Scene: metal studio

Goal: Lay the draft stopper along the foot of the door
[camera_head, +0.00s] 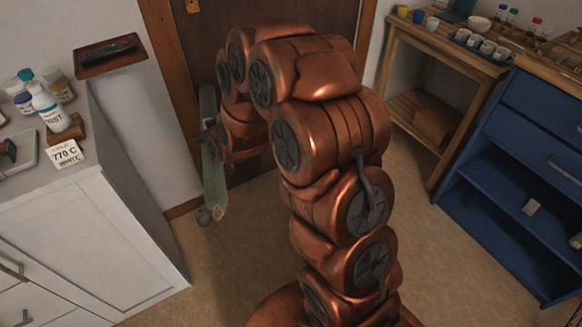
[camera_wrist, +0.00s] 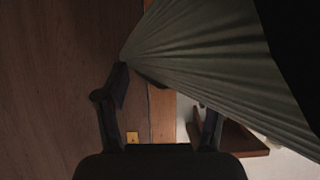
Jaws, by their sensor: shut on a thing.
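The draft stopper (camera_head: 214,185) is a long grey-green roll, seen in the head view left of my arm, in front of the door's left frame. My gripper (camera_head: 213,138) is shut on it near the middle of its visible length. In the wrist view the stopper's pleated grey-green fabric (camera_wrist: 215,65) crosses between the dark fingers of my gripper (camera_wrist: 163,100). The brown wooden door (camera_head: 318,18) stands behind my arm and fills the left of the wrist view (camera_wrist: 50,85). My arm hides much of the door and most of its foot. The stopper's height above the floor is unclear.
A white cabinet (camera_head: 95,240) with bottles stands at left, below a small wall shelf (camera_head: 110,58). A wooden shelf unit (camera_head: 432,40) and a blue cabinet (camera_head: 515,215) stand at right. Carpet (camera_head: 435,270) is clear at right.

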